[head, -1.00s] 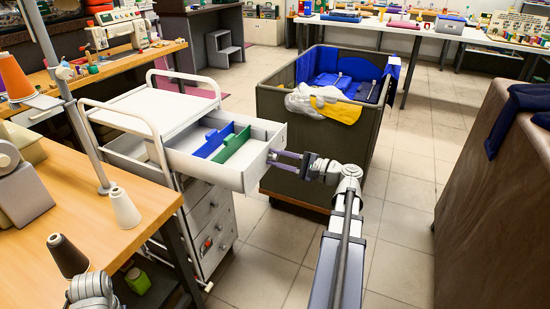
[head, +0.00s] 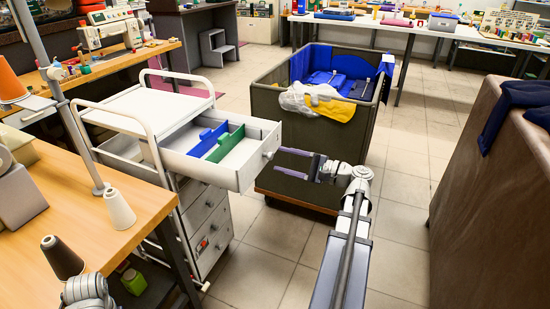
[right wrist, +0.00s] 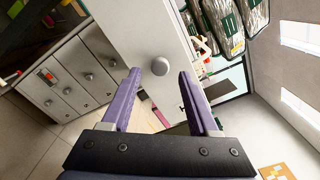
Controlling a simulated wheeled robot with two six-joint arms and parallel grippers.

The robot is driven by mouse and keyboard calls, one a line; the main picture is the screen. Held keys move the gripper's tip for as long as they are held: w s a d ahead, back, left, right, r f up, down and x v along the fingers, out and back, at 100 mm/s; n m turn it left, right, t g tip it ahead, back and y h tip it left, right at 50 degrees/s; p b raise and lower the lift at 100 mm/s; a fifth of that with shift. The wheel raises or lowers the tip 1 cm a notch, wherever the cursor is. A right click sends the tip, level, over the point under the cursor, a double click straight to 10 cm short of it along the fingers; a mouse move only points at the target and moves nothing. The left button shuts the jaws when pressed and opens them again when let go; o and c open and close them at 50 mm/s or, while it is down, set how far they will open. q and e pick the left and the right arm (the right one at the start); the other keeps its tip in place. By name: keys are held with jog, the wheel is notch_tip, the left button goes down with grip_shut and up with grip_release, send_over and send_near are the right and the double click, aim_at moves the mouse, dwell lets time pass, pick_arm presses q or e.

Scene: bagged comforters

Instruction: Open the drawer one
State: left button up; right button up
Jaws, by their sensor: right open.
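The top drawer (head: 225,160) of the white rolling cart (head: 145,105) stands pulled out, with blue and green dividers inside. Its round knob (head: 268,156) is on the front panel. My right gripper (head: 281,163) is open in front of the panel. In the right wrist view the knob (right wrist: 160,66) shows between and just beyond the tips of the purple fingers (right wrist: 157,85), and they do not close on it. Lower drawers (head: 208,222) of the cart are shut. Part of my left arm shows at the bottom left of the head view, but its gripper is out of sight.
A dark bin (head: 318,125) with blue items and white and yellow cloth stands behind my right gripper. A wooden table (head: 95,215) with thread cones is at left. A brown bulky object (head: 490,190) is at right. Tiled floor between is clear.

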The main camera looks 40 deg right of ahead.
jog(key=v, duration=0.3)
jog(key=shift+s+d, duration=0.1)
jog(key=shift+s, duration=0.1)
jog(key=shift+s, duration=0.1)
dwell(0.4)
